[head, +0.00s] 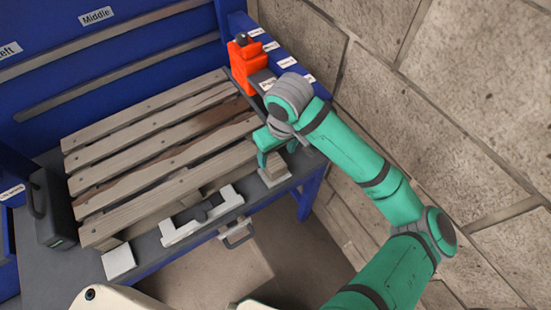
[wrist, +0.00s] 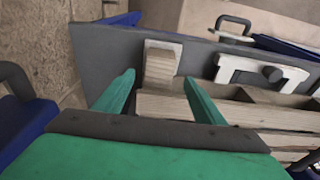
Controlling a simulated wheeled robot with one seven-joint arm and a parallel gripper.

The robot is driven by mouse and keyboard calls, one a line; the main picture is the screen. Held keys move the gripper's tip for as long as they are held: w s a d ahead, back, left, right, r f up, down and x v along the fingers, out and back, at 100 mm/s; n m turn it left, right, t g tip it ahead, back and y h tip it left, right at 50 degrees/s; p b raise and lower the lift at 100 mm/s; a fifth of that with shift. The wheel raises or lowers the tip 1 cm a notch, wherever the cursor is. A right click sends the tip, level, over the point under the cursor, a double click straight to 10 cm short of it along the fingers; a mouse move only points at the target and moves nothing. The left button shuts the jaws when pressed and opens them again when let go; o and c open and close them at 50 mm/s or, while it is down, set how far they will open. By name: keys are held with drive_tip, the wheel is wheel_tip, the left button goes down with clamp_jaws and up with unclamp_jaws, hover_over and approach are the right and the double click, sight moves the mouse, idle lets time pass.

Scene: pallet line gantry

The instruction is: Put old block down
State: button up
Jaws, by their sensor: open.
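A small tan wooden block (head: 272,168) sits on a white square pad (head: 276,179) at the bench's front right, by the pallet's corner. In the wrist view the block (wrist: 160,66) lies ahead of and between my fingertips, on the white pad (wrist: 165,44). My gripper (head: 268,152) is above and beside it, fingers apart, and the wrist view shows gaps on both sides (wrist: 159,78). My gripper partly hides the block in the head view.
A slatted wooden pallet (head: 150,150) fills most of the bench (head: 50,275). A white bracket (head: 203,215) lies at its front edge. A bare white pad (head: 118,262) is at front left. A dark case (head: 48,212) stands left; a red-orange tool (head: 246,68) stands back right. A stone wall is right.

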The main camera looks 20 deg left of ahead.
sight(278, 167)
drive_tip(key=shift+s+d+r, duration=0.1)
drive_tip(key=shift+d+r, duration=0.1)
drive_tip(key=shift+r, duration=1.3)
